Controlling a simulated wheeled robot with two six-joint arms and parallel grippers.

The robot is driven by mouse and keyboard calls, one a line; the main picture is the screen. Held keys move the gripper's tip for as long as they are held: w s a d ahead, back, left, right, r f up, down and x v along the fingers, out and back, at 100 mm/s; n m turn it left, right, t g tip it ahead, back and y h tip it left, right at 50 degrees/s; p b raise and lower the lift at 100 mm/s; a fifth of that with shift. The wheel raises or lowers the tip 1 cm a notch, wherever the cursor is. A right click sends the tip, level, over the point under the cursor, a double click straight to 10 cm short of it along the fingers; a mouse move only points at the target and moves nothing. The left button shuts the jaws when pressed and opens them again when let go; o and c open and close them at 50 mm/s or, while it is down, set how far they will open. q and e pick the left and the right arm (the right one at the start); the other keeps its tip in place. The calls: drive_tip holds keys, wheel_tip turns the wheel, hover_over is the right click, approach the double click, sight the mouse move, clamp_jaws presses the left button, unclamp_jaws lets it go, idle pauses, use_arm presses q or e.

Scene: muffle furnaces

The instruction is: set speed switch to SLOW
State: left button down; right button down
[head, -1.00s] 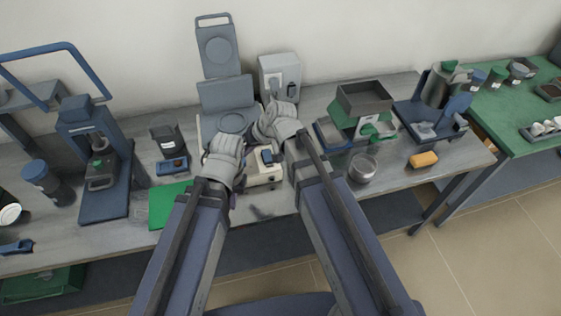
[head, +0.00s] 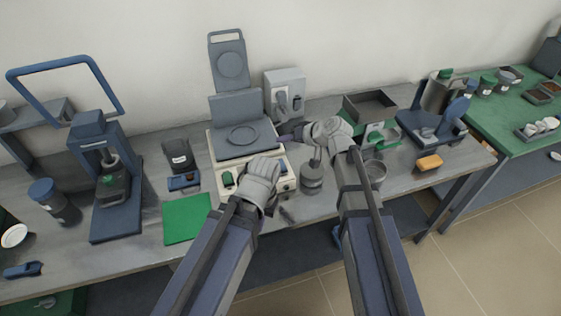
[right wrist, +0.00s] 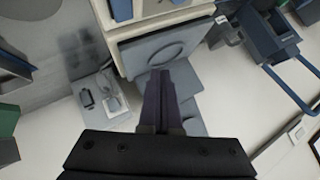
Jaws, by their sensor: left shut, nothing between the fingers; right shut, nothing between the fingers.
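A cream machine (head: 207,158) with a square grey top plate (head: 240,136) stands at the middle of the bench. Its front panel carries a green switch (head: 228,179) at the left and a small dark knob (head: 286,185) at the right; I cannot read any speed label. My left gripper (head: 268,163) is shut and empty over the middle of this panel, hiding part of it; contact cannot be told. My right gripper (head: 286,136) is shut and empty just right of the machine. In the right wrist view its closed fingers (right wrist: 160,82) point towards the grey plate (right wrist: 160,55).
A light wall box (head: 285,82) with a switch is behind the machine. A blue press (head: 110,200) stands left, a green mat (head: 187,218) in front of it to the right. A grey jar (head: 312,182) and an orange block (head: 429,163) are to the right.

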sight(282, 163)
drive_tip(key=shift+w+a+f+b, duration=0.1)
drive_tip(key=shift+w+f+b, duration=0.1)
drive_tip(key=shift+f+b, duration=1.25)
drive_tip(key=shift+w+a+f+b, duration=0.1)
drive_tip(key=shift+w+f+b, duration=0.1)
drive_tip(key=shift+f+b, duration=1.25)
drive_tip(key=shift+w+a+f+b, duration=0.1)
drive_tip(key=shift+w+f+b, duration=0.1)
drive_tip(key=shift+f+b, duration=1.25)
drive_tip(key=shift+f+b, duration=0.3)
drive_tip(key=shift+f, duration=0.15)
drive_tip(key=shift+w+f+b, duration=0.1)
drive_tip(key=shift+f+b, duration=0.2)
drive_tip(key=shift+b, duration=0.05)
drive_tip(key=shift+r+p, duration=0.8)
drive_tip(key=shift+d+r, duration=0.1)
drive_tip(key=r+p, duration=0.3)
drive_tip(key=s+r+p, duration=0.1)
drive_tip(key=r+p, duration=0.1)
drive_tip(key=shift+d, duration=0.1)
drive_tip(key=shift+f, duration=0.15)
